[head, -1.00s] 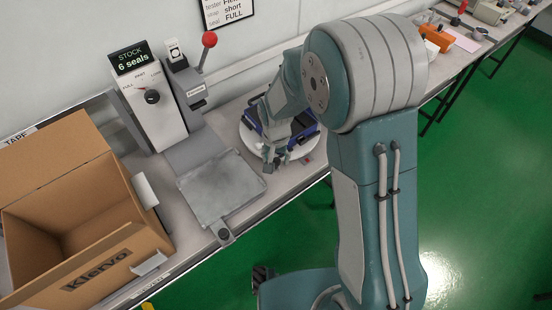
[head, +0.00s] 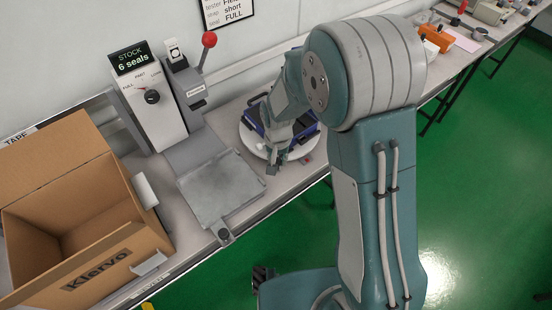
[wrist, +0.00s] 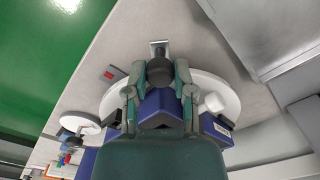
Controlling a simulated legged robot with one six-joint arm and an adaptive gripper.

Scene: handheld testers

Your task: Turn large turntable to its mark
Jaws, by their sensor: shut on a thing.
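The large turntable (head: 246,140) is a white disc on the bench, partly hidden by my arm. It also shows in the wrist view (wrist: 225,92). A blue tester (head: 250,118) lies on it and appears under my gripper in the wrist view (wrist: 154,106). A dark round knob (wrist: 160,70) stands at the disc's rim beside a small metal tab (wrist: 158,48). My gripper (wrist: 157,78) is shut on this knob, with one finger on each side. In the head view my gripper (head: 275,160) is at the disc's near edge. A small red mark (wrist: 109,73) sits on a grey piece just off the rim.
A metal plate (head: 222,185) of the sealing station with a red-knobbed lever (head: 209,40) stands left of the turntable. An open cardboard box (head: 75,260) is farther left. A smaller white disc (wrist: 80,122) shows in the wrist view. The wall is close behind.

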